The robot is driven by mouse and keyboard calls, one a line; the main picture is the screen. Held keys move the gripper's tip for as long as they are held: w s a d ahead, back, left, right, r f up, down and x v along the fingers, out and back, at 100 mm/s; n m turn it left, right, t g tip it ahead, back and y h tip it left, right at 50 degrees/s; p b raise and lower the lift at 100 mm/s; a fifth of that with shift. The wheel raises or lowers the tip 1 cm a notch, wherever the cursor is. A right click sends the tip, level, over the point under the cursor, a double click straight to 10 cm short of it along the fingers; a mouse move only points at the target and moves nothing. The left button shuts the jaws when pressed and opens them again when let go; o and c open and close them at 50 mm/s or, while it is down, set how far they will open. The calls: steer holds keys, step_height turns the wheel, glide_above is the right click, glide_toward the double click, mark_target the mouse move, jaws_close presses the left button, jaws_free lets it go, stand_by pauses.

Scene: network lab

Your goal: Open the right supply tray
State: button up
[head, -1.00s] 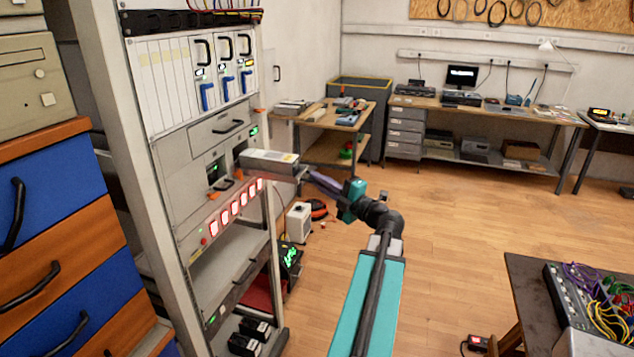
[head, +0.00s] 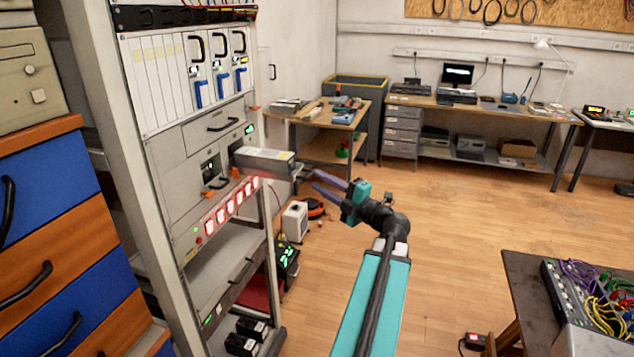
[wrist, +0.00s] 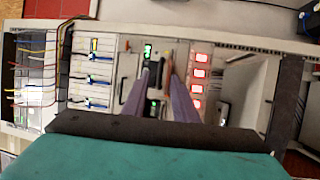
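The right supply tray (head: 264,161) is a grey box with a light label on top, in the head view. It sticks well out of the rack (head: 178,190), its front end toward my gripper (head: 311,179). The purple fingers of my gripper are spread apart just off that front end, with nothing seen held. In the wrist view my gripper (wrist: 162,78) shows both fingers with a gap between them, pointing at the rack front. Contact with the tray's handle cannot be made out. The left supply bay (head: 211,170) beside the tray shows a green light.
A row of red-lit switches (head: 229,206) lies below the tray. A closed drawer (head: 219,124) is above it. A white box (head: 295,221) stands on the floor beyond the rack. A dark table (head: 520,290) with cabled gear is at right. The floor between is clear.

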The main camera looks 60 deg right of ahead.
steer(key=b+v, duration=0.2)
steer(key=v, duration=0.9)
steer(key=shift+b, duration=0.35)
steer(key=shift+d, duration=0.1)
